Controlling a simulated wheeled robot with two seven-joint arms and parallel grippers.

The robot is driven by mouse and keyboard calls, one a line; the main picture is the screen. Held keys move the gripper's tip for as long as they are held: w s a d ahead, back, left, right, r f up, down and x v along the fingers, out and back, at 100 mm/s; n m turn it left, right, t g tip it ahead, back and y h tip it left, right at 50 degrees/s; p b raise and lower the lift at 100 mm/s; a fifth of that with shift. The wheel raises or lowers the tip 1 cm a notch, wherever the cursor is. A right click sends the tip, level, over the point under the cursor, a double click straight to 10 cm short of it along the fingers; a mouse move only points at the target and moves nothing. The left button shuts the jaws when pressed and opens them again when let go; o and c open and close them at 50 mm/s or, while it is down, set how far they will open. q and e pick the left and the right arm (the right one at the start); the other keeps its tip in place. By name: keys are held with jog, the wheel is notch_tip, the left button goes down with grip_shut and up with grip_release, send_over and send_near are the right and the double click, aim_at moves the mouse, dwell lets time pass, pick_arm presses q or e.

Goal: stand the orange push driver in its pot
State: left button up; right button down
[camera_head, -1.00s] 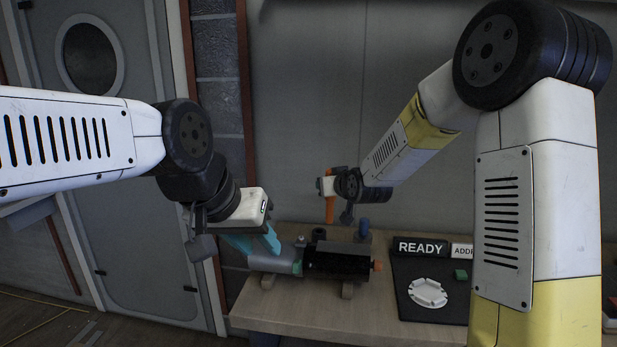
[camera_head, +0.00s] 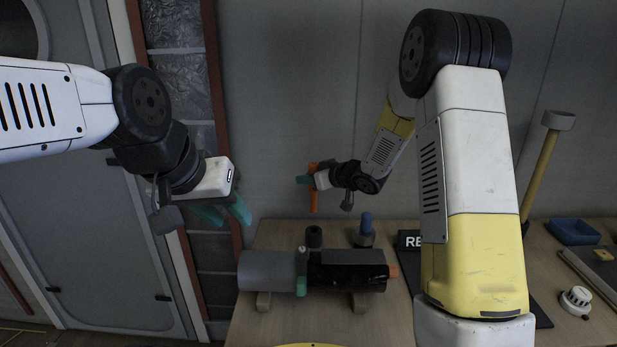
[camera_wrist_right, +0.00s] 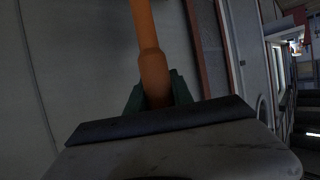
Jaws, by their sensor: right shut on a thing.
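The orange push driver (camera_head: 314,200) is in my right gripper (camera_head: 306,180), which is shut on it and holds it upright in the air above the back of the bench. In the right wrist view the driver's orange shaft (camera_wrist_right: 151,65) rises from between the dark green fingers. A small dark round pot (camera_head: 314,237) stands on the bench behind the pipe assembly, below the driver and apart from it. My left gripper (camera_head: 225,212) is empty, its teal fingers apart, in the air left of the bench.
A grey and black cylinder assembly (camera_head: 268,271) lies on wooden blocks in front of the pot. A blue-topped piece (camera_head: 366,222) stands right of the pot. My right arm hides part of the sign. A blue tray (camera_head: 573,231) and white round part (camera_head: 575,301) are at right.

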notch_tip(320, 180, down, 6)
jog(key=shift+f, duration=0.2)
dwell(0.4)
jog(key=shift+f, duration=0.1)
dwell(1.0)
jog(key=shift+f, duration=2.45)
jog(key=c, duration=1)
grip_release()
jog(key=shift+c, duration=0.2)
jog(key=shift+f, duration=0.1)
